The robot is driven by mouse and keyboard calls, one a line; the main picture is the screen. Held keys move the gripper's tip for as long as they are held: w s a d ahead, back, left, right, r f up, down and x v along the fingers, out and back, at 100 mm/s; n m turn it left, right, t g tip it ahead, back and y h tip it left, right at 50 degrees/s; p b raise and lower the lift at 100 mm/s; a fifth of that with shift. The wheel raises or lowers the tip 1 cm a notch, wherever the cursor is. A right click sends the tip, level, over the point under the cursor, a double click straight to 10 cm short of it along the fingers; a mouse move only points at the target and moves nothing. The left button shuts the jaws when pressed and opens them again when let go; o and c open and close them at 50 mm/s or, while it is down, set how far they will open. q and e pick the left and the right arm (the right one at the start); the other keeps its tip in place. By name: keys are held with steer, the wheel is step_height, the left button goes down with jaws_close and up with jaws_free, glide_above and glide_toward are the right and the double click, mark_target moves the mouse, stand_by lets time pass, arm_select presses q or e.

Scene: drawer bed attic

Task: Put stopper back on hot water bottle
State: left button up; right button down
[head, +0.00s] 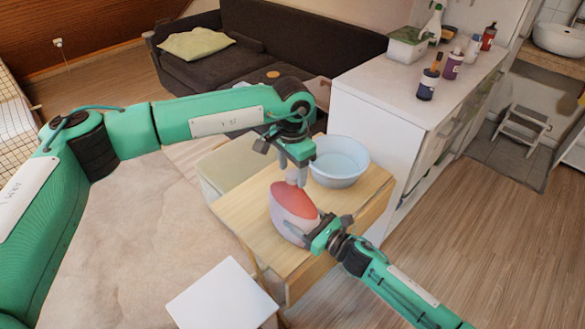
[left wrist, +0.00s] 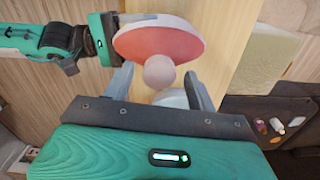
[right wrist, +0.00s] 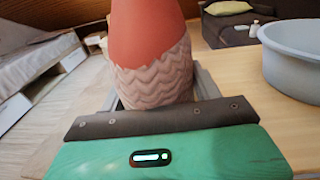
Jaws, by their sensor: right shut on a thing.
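The hot water bottle (head: 294,201), red above a pale pink knitted cover, stands tilted on the small wooden table. It also shows in the left wrist view (left wrist: 140,42) and fills the upper middle of the right wrist view (right wrist: 150,70). My right gripper (head: 312,234) is shut on its covered lower side. The pale pink, round stopper (left wrist: 159,72) shows at the bottle's top end. My left gripper (head: 294,172) is above the bottle, its fingers open on either side of the stopper with gaps visible. I cannot tell whether the stopper is seated on the neck.
A pale blue basin (head: 339,163) stands on the wooden table (head: 245,220) just behind the bottle. A white cabinet (head: 385,105) with several bottles on top is at the back right. A bed (head: 140,240) lies left, and a white square seat (head: 222,295) is in front.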

arm_select(q)
steer(key=shift+r, duration=0.1)
steer(key=shift+r, duration=2.15)
steer(key=shift+c, duration=0.4)
